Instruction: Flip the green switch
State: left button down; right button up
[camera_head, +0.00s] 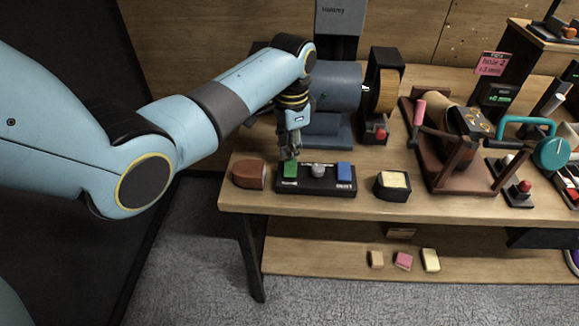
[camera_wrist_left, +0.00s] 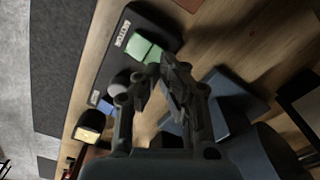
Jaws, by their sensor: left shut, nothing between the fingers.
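The green switch (camera_head: 290,169) sits at the left end of a black switch box on the table. The box (camera_head: 315,187) also carries a grey knob (camera_head: 319,170) in the middle and a blue switch (camera_head: 344,171) at the right. My left gripper (camera_head: 289,155) is shut and empty, its fingertips pointing down just above and behind the green switch. In the left wrist view the green switch (camera_wrist_left: 139,47) shows just beyond the fingertips (camera_wrist_left: 158,72); I cannot tell whether they touch it. My right gripper is not in view.
A brown rounded block (camera_head: 248,174) lies left of the box, and a black holder with a cream block (camera_head: 393,185) stands right of it. A blue-grey machine (camera_head: 337,87) stands close behind. A wooden stand (camera_head: 447,150) is farther right. The table's front edge is clear.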

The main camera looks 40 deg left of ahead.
pick_arm(q)
jog(key=shift+f, duration=0.45)
